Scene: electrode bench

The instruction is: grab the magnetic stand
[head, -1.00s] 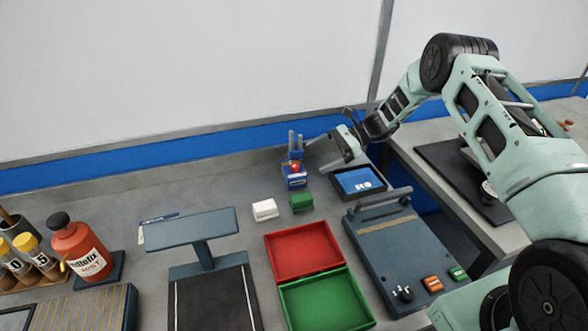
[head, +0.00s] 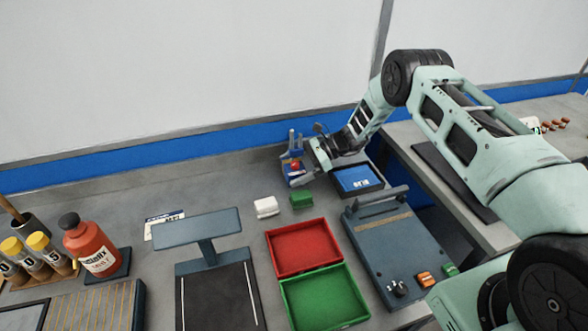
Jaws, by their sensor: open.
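The magnetic stand (head: 295,169) looks like a small blue block with a red knob and a grey upright, at the back of the bench, left of the blue-screened tray. My gripper (head: 299,167) is open and comes in from the right, its fingers around or just beside the stand's blue body. Contact cannot be made out at this size. The gripper partly hides the stand's right side.
A white block (head: 266,207) and a green block (head: 301,201) sit just in front. The dark tray with a blue screen (head: 358,179) is close to the right. Red (head: 303,248) and green (head: 325,296) trays lie nearer. Bare bench lies left of the stand.

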